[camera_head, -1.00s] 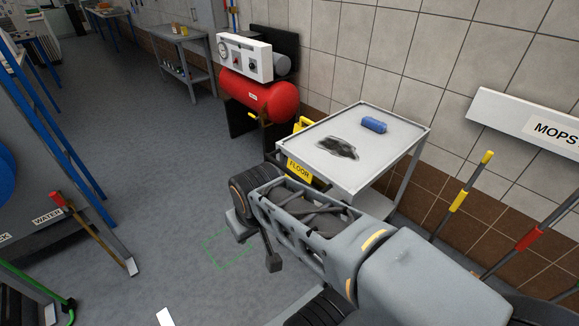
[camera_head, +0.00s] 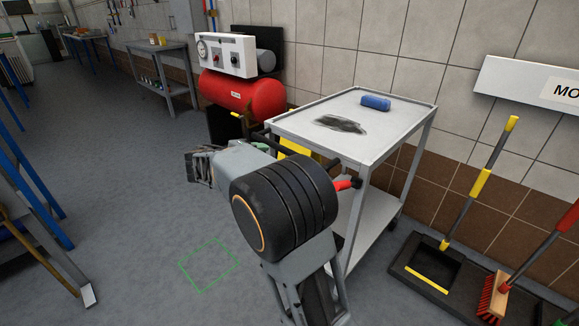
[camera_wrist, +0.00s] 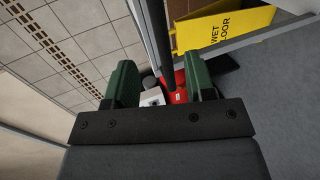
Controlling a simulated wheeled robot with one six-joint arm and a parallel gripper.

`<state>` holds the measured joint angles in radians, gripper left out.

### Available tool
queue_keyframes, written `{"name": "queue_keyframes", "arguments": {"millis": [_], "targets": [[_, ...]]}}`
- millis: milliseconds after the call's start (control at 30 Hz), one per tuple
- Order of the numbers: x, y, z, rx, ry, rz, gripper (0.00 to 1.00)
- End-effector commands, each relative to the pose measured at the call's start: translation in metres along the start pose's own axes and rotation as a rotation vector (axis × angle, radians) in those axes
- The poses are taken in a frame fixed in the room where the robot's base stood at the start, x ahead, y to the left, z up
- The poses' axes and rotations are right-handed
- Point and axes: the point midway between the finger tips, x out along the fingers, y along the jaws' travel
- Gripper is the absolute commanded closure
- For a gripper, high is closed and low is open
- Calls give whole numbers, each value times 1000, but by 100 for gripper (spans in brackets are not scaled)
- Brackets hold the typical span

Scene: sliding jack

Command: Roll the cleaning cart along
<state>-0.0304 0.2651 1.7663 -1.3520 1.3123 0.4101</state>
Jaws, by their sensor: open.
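The grey cleaning cart (camera_head: 290,125) stands against the tiled wall in the head view, with a flat top and a lower shelf. In the head view my wrist is beside the cart's handle end and the fingers are mostly hidden.
A blue roll (camera_head: 375,103) and a dark stain lie on the cart top. A yellow wet floor sign (camera_wrist: 225,22) hangs at its end. A red compressor (camera_head: 245,95) stands beyond. A green square outline (camera_head: 210,264) marks clear floor.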

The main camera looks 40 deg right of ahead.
Motion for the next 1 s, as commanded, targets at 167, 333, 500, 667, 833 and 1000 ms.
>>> {"name": "queue_keyframes", "arguments": {"millis": [167,333,500,667,833,1000], "targets": [[17,-4,-8,1,2,45,50],[47,-3,-8,0,0,46,50],[80,-2,-8,-2,1,45,50],[107,0,-8,-1,2,46,50],[128,2,-8,-1,3,45,50],[139,2,-9,-2,5,45,50]]}}
